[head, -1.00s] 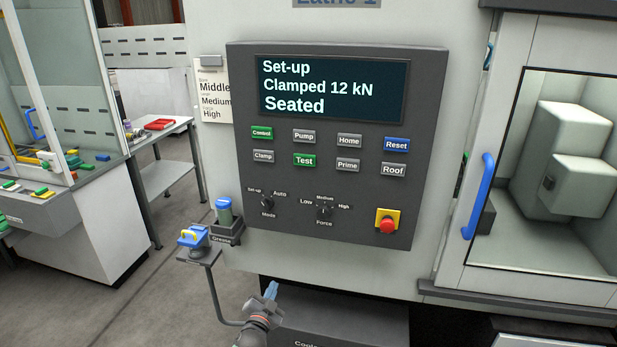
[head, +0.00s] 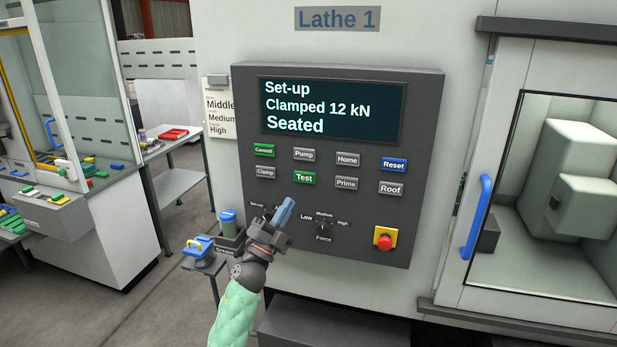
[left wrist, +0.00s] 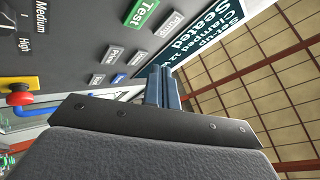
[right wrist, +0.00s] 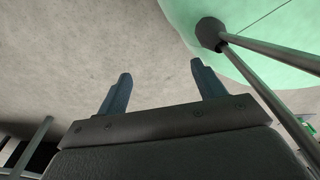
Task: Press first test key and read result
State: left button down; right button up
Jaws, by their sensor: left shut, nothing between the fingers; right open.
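The Lathe 1 control panel (head: 425,140) faces me in the head view. Its screen (head: 332,112) reads "Set-up", "Clamped 12 kN", "Seated". The green Test key (head: 304,178) sits in the lower key row; it also shows in the left wrist view (left wrist: 141,12). A second green key, Control (head: 264,150), is at the upper left. My left gripper (head: 285,210) is shut and empty, in front of the panel below the Test key, covering the Mode knob. It looks apart from the keys. My right gripper (right wrist: 160,88) is open and empty above the floor, seen only in its wrist view.
A red stop button (head: 385,238) is at the panel's lower right. A blue door handle (head: 476,217) stands further right.

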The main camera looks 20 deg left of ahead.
aim_at(305, 177)
pick_arm(q)
jog(key=shift+s+d+r+m+h, duration=0.15)
jog(key=shift+r+m+h, duration=0.15)
jog(key=shift+r, duration=0.2)
jog(key=shift+s+d+r+m+h, duration=0.1)
jog(key=shift+r+m+h, duration=0.15)
jog(key=shift+r, duration=0.25)
pick_arm(e)
jog(key=shift+s+d, duration=0.15)
jog(key=shift+d, duration=0.05)
pick_arm(q)
jog(key=shift+w+d+b, duration=0.15)
jog(key=shift+w+b, duration=0.85)
jog(key=shift+w, duration=3.45)
pick_arm(e)
jog(key=shift+t, duration=0.3)
jog(key=shift+w+a+r, duration=0.15)
jog(key=shift+w, duration=0.75)
jog(key=shift+w+a+r, duration=0.1)
jog(key=shift+w+r, duration=0.1)
jog(key=shift+w, duration=0.7)
jog(key=shift+w+a+r, duration=0.15)
jog(key=shift+w, duration=0.75)
jog(key=shift+s+f, duration=0.2)
jog(key=shift+s, duration=0.25)
